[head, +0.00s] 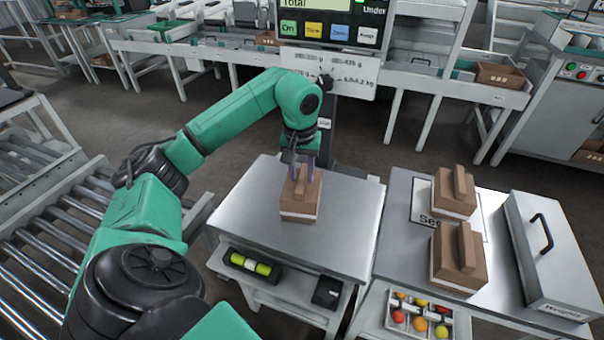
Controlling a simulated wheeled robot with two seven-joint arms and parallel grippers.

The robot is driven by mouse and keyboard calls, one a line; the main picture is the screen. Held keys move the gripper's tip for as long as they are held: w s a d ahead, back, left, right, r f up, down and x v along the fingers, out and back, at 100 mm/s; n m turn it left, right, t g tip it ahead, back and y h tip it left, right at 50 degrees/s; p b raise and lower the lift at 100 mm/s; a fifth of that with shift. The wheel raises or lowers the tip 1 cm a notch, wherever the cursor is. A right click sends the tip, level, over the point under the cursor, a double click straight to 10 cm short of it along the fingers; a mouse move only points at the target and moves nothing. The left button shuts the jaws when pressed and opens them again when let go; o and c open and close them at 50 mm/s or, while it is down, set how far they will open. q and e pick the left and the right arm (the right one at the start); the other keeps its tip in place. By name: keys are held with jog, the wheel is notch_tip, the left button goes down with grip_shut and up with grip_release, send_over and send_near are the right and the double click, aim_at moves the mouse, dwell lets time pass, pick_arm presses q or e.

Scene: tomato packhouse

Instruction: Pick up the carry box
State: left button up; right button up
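A brown carry box (300,210) with a raised handle on top and a pale band low on its side sits on the bare metal top of the weighing table (345,225). My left gripper (302,172) points down over it, its fingers apart at the box's handle. Whether they press on the handle or stand clear of it cannot be told. The box appears to rest on the table top. Two similar boxes, a rear one (449,202) and a front one (447,276), stand on the table to the right. My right gripper is not in view.
A grey lidded weights case (549,262) lies right of the two boxes. A display (330,28) on a post stands behind the weighing table. A tray of coloured balls (408,325) is at the front. A roller conveyor (38,215) runs at left.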

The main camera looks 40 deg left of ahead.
pick_arm(q)
grip_shut()
